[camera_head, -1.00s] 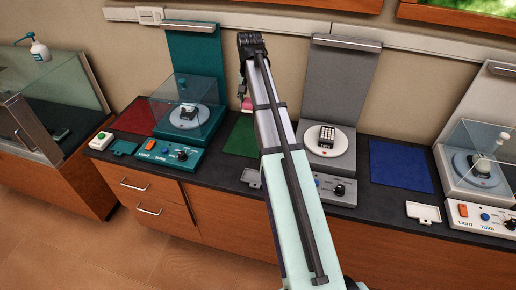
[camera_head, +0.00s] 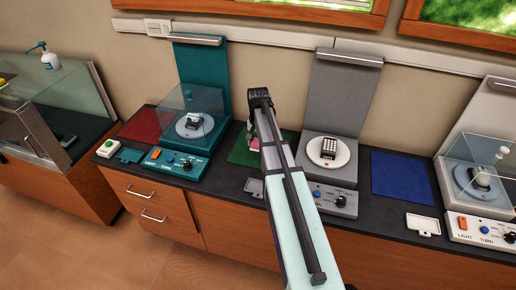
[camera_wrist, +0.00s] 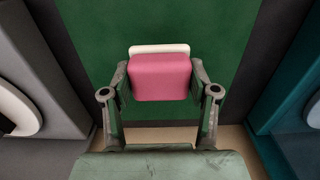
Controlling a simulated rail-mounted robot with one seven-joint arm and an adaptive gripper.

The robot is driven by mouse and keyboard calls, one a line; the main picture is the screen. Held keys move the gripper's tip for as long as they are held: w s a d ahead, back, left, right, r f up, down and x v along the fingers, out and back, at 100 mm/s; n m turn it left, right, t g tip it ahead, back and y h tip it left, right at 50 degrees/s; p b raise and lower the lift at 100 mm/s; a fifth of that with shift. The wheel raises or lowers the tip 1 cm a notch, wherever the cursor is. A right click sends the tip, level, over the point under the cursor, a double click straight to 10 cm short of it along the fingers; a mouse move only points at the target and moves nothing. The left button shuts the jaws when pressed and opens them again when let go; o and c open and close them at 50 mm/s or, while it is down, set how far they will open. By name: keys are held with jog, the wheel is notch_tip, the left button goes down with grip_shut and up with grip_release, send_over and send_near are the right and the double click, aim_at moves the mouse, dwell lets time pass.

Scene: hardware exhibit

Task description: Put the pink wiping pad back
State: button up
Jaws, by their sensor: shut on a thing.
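The pink wiping pad (camera_wrist: 160,78) is between the two fingers of my gripper (camera_wrist: 160,88) in the wrist view. The fingers are shut on its sides, and a pale strip shows along its far edge. The green mat (camera_wrist: 205,28) fills the view behind the pad; I cannot tell whether the pad touches it. In the head view the green mat (camera_head: 240,150) lies between the teal and grey stations, and my arm hides its right part. A small bit of the pink pad (camera_head: 255,144) shows beside my arm; the fingertips are hidden there.
The teal station (camera_head: 193,128) with a clear cover stands left of the mat, the grey station (camera_head: 329,150) right of it. A red mat (camera_head: 140,124), a blue mat (camera_head: 400,178) and a small grey tray (camera_head: 254,187) lie on the dark counter. A white tray (camera_head: 422,225) is at right.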

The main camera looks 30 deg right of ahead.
aim_at(258, 150)
jog(key=shift+f+p, duration=0.45)
jog(key=shift+f, duration=1.6)
jog(key=shift+f, duration=0.15)
jog(key=o, duration=1.1)
notch_tip(258, 150, up, 12)
jog(key=b, duration=0.3)
jog(key=shift+r, duration=0.2)
